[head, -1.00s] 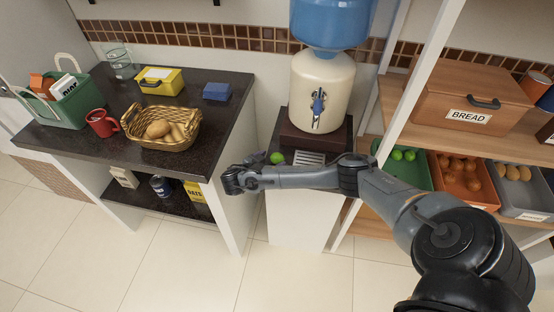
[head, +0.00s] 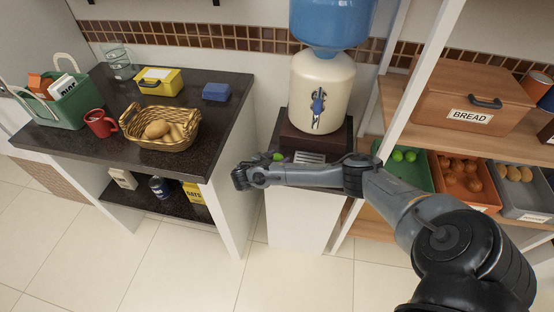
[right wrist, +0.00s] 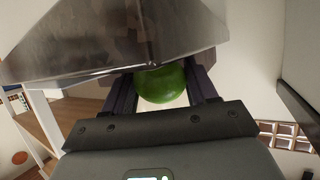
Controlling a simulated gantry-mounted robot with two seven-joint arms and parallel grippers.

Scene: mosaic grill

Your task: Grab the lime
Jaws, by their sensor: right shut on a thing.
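The lime (head: 277,156) is a small green ball at the left front of the water dispenser's base, partly hidden behind my right arm in the head view. In the right wrist view the lime (right wrist: 161,84) sits between the two dark fingers of my right gripper (right wrist: 161,92), which is shut on it. In the head view the fingers are mostly hidden behind my wrist. My left gripper is in neither view.
The water dispenser (head: 321,92) stands behind the lime on a narrow white stand (head: 300,218). A dark counter (head: 222,120) with a potato basket (head: 160,142) is at left. Shelves with a green bin (head: 412,178) of limes are at right.

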